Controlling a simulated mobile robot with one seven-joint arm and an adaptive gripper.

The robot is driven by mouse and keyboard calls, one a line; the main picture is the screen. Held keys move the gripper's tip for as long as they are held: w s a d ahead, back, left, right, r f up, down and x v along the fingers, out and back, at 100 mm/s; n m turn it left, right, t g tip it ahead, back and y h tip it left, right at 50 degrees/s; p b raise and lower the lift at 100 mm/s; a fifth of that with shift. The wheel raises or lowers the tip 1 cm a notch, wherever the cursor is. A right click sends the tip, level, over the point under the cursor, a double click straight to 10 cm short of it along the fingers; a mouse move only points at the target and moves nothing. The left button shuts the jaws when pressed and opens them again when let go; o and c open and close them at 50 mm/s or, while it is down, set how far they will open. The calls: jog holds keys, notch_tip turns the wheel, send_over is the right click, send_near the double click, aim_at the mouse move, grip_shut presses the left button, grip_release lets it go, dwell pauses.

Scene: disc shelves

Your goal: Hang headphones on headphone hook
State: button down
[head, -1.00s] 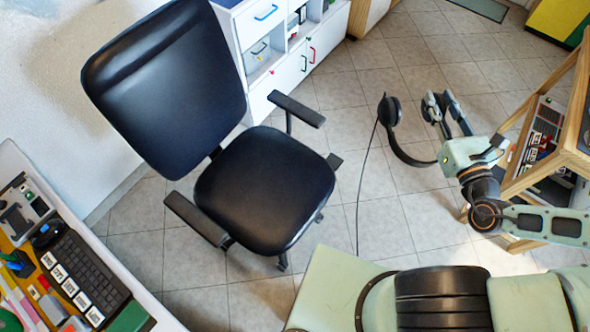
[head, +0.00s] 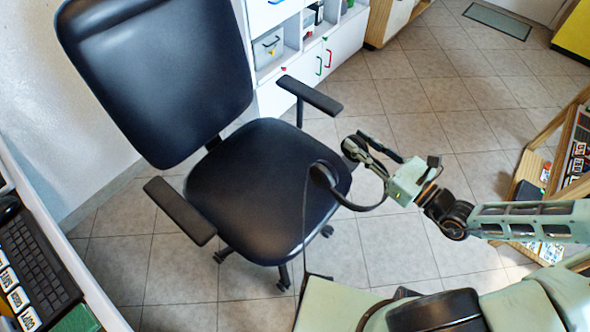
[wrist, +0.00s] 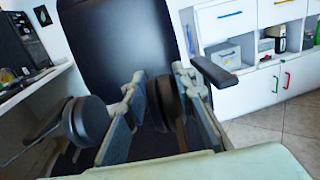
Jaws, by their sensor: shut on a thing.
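The black headphones (head: 352,205) hang from my gripper (head: 372,148) in the head view, with a cable trailing down to the left. In the wrist view my gripper (wrist: 148,112) is shut on one earcup (wrist: 168,105) between its fingers. The other earcup (wrist: 86,121) shows to the left, outside the fingers. In the head view the headphones appear in front of the office chair's seat; I cannot tell if they touch it. No headphone hook can be made out in either view.
A black office chair (head: 250,185) with armrests stands close by. A desk with a keyboard (head: 35,265) is at the lower left. White cabinets (head: 335,55) stand behind, and a wooden shelf (head: 540,155) is at the right. Tiled floor (head: 430,120) lies open between them.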

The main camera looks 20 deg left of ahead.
notch_tip(320, 180, down, 6)
jog(key=s+a+n+g+b, duration=0.1)
jog(key=a+b, duration=0.1)
jog(key=shift+s+r+g+y+b, duration=0.2)
jog(key=shift+s+g+y+b, duration=0.1)
jog(key=shift+s+g, duration=0.1)
jog(key=w+a+f+b, duration=0.2)
jog(key=w+a+f, duration=0.1)
jog(key=f, duration=0.1)
jog(key=w+a+f+b, duration=0.2)
jog(key=w+a+f, duration=0.1)
jog(key=w+f, duration=0.1)
jog(key=w+a+f+b, duration=0.2)
jog(key=w+a+f, duration=0.1)
jog(key=f, duration=0.1)
jog(key=shift+w+a+f, duration=0.15)
jog(key=shift+a+f, duration=0.05)
jog(key=shift+a, duration=0.15)
jog(key=shift+f, duration=0.1)
jog(key=c, duration=1.6)
grip_release()
jog(key=shift+f, duration=0.15)
